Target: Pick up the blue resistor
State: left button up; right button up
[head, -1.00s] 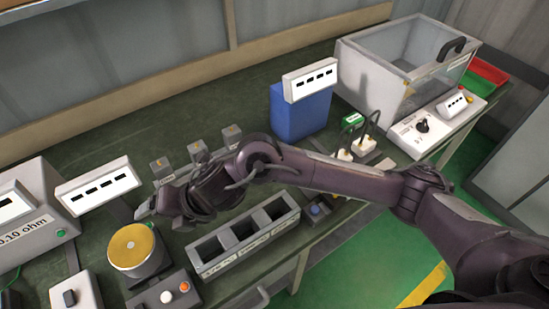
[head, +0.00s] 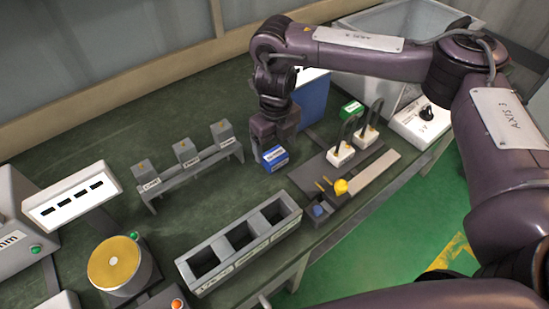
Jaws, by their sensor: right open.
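The blue resistor (head: 274,158), a small blue block with a white label, is at the middle of the dark green table. My right gripper (head: 272,143) points down directly over it, with its fingers open. The fingertips are at the top of the block; whether they touch it or straddle it I cannot tell. The back of the block is partly hidden by the gripper. My left gripper is not in view.
A stand with several grey blocks (head: 187,153) is to the left. A grey three-slot tray (head: 240,244) lies in front. A board with white plugs (head: 341,154) and a yellow piece (head: 341,187) is to the right. A green block (head: 351,108) and blue box (head: 312,100) stand behind.

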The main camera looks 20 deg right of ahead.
aim_at(274, 154)
notch_tip(274, 154, down, 5)
jog(key=shift+r, duration=0.2)
jog(key=shift+a, duration=0.1)
jog(key=c, duration=1.1)
jog(key=shift+r, duration=0.15)
